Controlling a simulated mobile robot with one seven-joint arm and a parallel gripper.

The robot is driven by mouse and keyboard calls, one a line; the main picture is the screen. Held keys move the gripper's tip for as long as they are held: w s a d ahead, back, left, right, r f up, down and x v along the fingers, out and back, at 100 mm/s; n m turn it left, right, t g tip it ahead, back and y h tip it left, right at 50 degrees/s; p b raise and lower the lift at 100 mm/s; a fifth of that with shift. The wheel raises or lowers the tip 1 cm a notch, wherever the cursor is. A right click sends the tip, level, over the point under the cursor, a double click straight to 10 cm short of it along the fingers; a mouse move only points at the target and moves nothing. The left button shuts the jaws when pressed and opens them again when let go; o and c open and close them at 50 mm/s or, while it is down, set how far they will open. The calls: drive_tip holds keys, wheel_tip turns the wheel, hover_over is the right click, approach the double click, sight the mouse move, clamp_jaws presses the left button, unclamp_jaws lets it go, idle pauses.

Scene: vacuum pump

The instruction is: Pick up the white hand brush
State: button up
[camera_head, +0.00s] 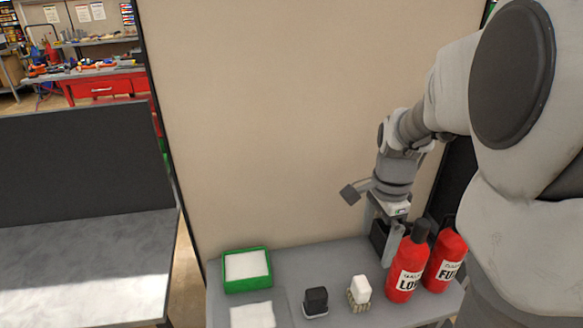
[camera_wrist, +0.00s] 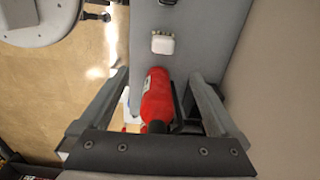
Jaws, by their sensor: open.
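The white hand brush (camera_head: 361,288) stands on the grey table with pale bristles at its base, between a black brush and the red bottles in the head view. In the wrist view the white brush (camera_wrist: 163,44) lies beyond my fingertips, near the top centre. My gripper (camera_head: 384,250) points down behind the red bottles, to the right of the white brush and farther back. In the wrist view my gripper (camera_wrist: 160,78) is open. A red bottle (camera_wrist: 156,95) shows between the two fingers in that view; I cannot tell its depth. No brush is between the fingers.
A black brush (camera_head: 316,301) stands left of the white one. Two red bottles, the left one (camera_head: 407,268) and the right one (camera_head: 446,260), stand close to my gripper. A green-rimmed tray (camera_head: 247,286) sits at the left. A beige panel (camera_head: 290,120) rises behind the table.

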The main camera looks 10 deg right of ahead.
sight(362, 282)
wheel_tip(362, 282, down, 12)
drive_tip(key=shift+d+r+b, duration=0.1)
drive_tip(key=shift+r+b, duration=0.15)
drive_tip(key=shift+b, duration=0.2)
drive_tip(key=shift+w+a+f, duration=0.15)
drive_tip(key=shift+w+f, duration=0.05)
drive_tip(key=shift+f, duration=1.4)
drive_tip(key=shift+w+a+f, duration=0.1)
drive_tip(key=shift+w+f, duration=0.05)
drive_tip(key=shift+f, duration=1.4)
drive_tip(key=c, duration=1.5)
drive_tip(key=shift+r, duration=0.1)
wheel_tip(362, 282, up, 10)
drive_tip(key=shift+f+p, duration=0.1)
drive_tip(key=shift+p, duration=0.25)
